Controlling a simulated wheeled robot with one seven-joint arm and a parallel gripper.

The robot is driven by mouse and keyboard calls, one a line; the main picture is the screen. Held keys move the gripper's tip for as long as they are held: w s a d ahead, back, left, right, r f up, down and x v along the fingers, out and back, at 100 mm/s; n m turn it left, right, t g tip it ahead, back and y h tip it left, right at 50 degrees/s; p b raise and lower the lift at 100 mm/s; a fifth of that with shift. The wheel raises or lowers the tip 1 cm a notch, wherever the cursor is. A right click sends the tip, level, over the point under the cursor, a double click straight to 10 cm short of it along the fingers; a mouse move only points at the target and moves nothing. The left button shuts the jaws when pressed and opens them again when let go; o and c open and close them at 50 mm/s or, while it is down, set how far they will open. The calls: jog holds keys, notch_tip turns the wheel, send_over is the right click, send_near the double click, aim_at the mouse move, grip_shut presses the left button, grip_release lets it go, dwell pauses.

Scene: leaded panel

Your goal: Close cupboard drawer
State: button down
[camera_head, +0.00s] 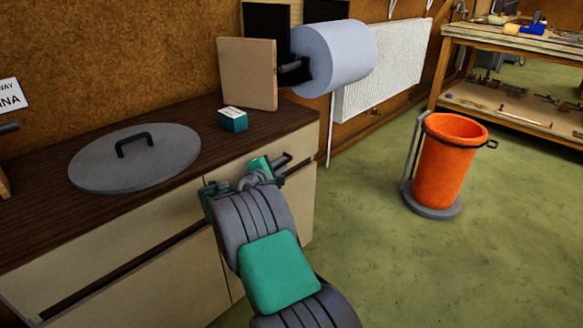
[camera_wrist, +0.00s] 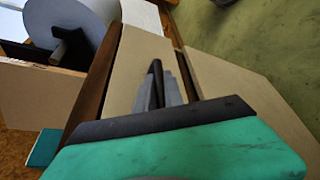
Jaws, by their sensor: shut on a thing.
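The cupboard (camera_head: 160,260) has beige fronts under a dark wooden top. Its upper right drawer (camera_head: 303,143) has a dark bar handle (camera_head: 283,159); the drawer front also shows in the wrist view (camera_wrist: 138,52). My gripper (camera_head: 268,170) is at this front, its grey fingers (camera_wrist: 162,90) shut on the dark handle (camera_wrist: 155,70). The drawer front looks close to the cupboard's face; any small gap behind it is hard to judge. My gripper and wrist hide part of the drawer and the door below.
A grey round lid (camera_head: 135,160), a small teal box (camera_head: 232,120) and an upright board (camera_head: 247,73) stand on the cupboard top. A paper roll (camera_head: 335,57) hangs behind. An orange bin (camera_head: 450,165) stands right on open green floor; a workbench (camera_head: 515,38) is beyond.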

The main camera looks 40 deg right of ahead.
jog(key=shift+w+r, duration=0.1)
jog(key=shift+w, duration=0.2)
jog(key=c, duration=1.5)
grip_release()
jog(key=shift+w, duration=0.1)
jog(key=shift+o, duration=0.2)
jog(key=p+v, duration=0.2)
jog(key=v, duration=0.5)
jog(key=shift+s+a, duration=0.25)
jog(key=shift+a, duration=0.1)
